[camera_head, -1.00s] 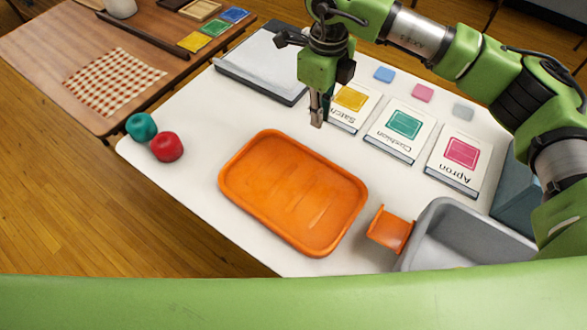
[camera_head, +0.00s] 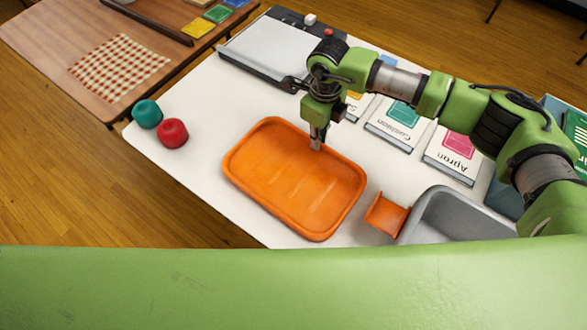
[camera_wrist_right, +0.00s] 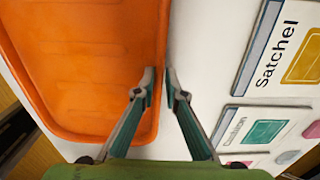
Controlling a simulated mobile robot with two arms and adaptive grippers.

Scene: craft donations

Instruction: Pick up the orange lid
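The orange lid (camera_head: 290,180) lies flat on the white table, a shallow rounded rectangle with a raised rim. It also fills the left side of the right wrist view (camera_wrist_right: 90,50). My right gripper (camera_head: 317,144) points down at the lid's far right rim. In the right wrist view its fingers (camera_wrist_right: 160,80) are apart, one over the lid's side and one over the white table, with the rim's edge between them. I cannot tell whether they touch the rim. My left gripper is not in view.
A small orange holder (camera_head: 385,214) and a grey bin (camera_head: 425,215) stand right of the lid. Cards (camera_head: 455,157) lie behind it, and a paper trimmer (camera_head: 265,60) at the back. Teal (camera_head: 147,114) and red (camera_head: 172,133) balls sit at the left edge.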

